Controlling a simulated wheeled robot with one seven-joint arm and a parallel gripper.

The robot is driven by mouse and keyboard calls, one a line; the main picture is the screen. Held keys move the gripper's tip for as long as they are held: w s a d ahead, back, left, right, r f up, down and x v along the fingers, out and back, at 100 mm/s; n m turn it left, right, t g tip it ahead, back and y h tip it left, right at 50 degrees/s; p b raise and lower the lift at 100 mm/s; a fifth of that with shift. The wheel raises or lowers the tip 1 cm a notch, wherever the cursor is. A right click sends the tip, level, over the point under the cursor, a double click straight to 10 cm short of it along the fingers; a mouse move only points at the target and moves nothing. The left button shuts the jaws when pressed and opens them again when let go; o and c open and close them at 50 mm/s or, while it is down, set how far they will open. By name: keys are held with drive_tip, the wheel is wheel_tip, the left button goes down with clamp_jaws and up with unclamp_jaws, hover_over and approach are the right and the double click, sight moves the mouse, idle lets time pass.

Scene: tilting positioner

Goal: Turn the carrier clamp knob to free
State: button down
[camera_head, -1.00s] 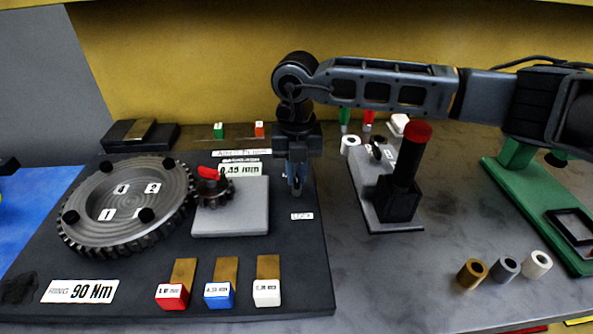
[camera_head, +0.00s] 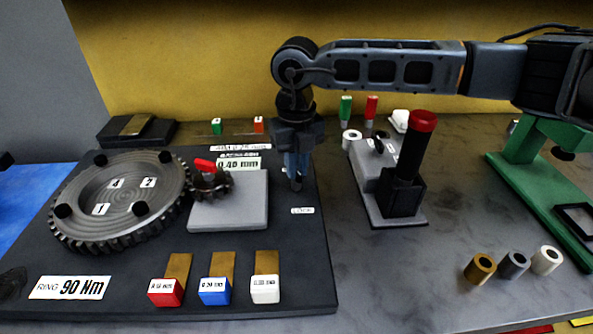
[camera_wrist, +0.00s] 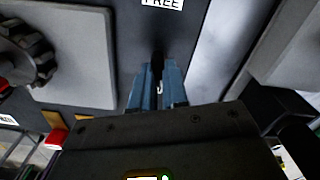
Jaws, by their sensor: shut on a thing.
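My gripper (camera_head: 297,182) points down at the right side of the dark base plate (camera_head: 200,300). In the wrist view its blue fingers (camera_wrist: 158,88) are close together around a small dark part, which looks like the clamp knob (camera_wrist: 158,62). The fingers hide the knob in the head view, and its pointing direction cannot be told. A LOCK label (camera_head: 302,210) lies in front of the gripper. A FREE label (camera_wrist: 162,3) shows at the top edge of the wrist view. The grey carrier plate (camera_head: 232,213) with a small dark pinion (camera_head: 213,185) is left of the gripper.
A large ring gear (camera_head: 120,200) stands at the left. Red (camera_head: 165,292), blue (camera_head: 214,291) and white (camera_head: 265,289) tagged gauges lie in front. A tall black post with a red top (camera_head: 410,155) stands right of my gripper. Several bushings (camera_head: 513,265) lie farther right.

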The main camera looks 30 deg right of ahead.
drive_tip(key=n+b, duration=0.3)
drive_tip(key=shift+f+n, duration=0.15)
drive_tip(key=shift+n, duration=0.25)
drive_tip(key=n+b, duration=0.2)
drive_tip(key=n, duration=0.1)
drive_tip(key=shift+n+b, duration=0.3)
drive_tip(key=n+b, duration=0.2)
drive_tip(key=n, duration=0.1)
drive_tip(key=shift+n, duration=0.3)
drive_tip(key=shift+n+b, duration=0.7)
drive_tip(key=shift+n, duration=0.8)
drive_tip(key=shift+r, duration=0.2)
drive_tip(key=c, duration=1.1)
unclamp_jaws()
drive_tip(key=shift+c, duration=0.2)
drive_tip(key=shift+r, duration=3.9)
